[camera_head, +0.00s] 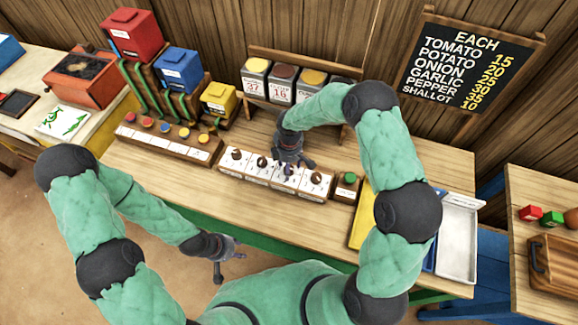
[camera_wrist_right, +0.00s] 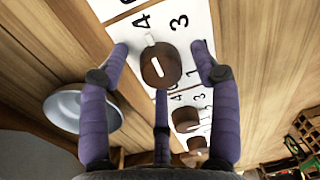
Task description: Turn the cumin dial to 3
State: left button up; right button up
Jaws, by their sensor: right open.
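A white panel (camera_head: 256,178) on the stall counter carries a row of brown dial knobs; its name labels are too small to read, so I cannot tell which is cumin. My right gripper (camera_head: 293,162) points down over the row. In the right wrist view, my open right gripper (camera_wrist_right: 160,50) has its fingers on either side of a brown knob (camera_wrist_right: 157,73) with a white line. Contact is unclear. A white tab stands beside this knob, near the printed 4, with the 3 alongside. My left gripper (camera_head: 230,252) is open and empty in front of the counter.
A separate block with a green knob (camera_head: 350,178) stands right of the row. Coloured dispensers, including a yellow one (camera_head: 218,100), and labelled canisters (camera_head: 283,82) stand behind. A grey tray (camera_head: 458,235) lies to the right. A metal bowl (camera_wrist_right: 82,108) shows in the wrist view.

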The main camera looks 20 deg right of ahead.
jog(key=c, duration=1.1)
jog(key=shift+c, duration=0.2)
jog(key=m+b, duration=0.3)
jog(key=m, duration=0.1)
jog(key=shift+f+m, duration=0.1)
jog(key=shift+m, duration=0.2)
jog(key=shift+s+m+t+b, duration=0.1)
jog(key=shift+m+t+b, duration=0.2)
jog(key=shift+m+b, duration=1.25)
jog(key=shift+m+y+p, duration=0.3)
jog(key=shift+m+p, duration=0.1)
jog(key=shift+m, duration=0.25)
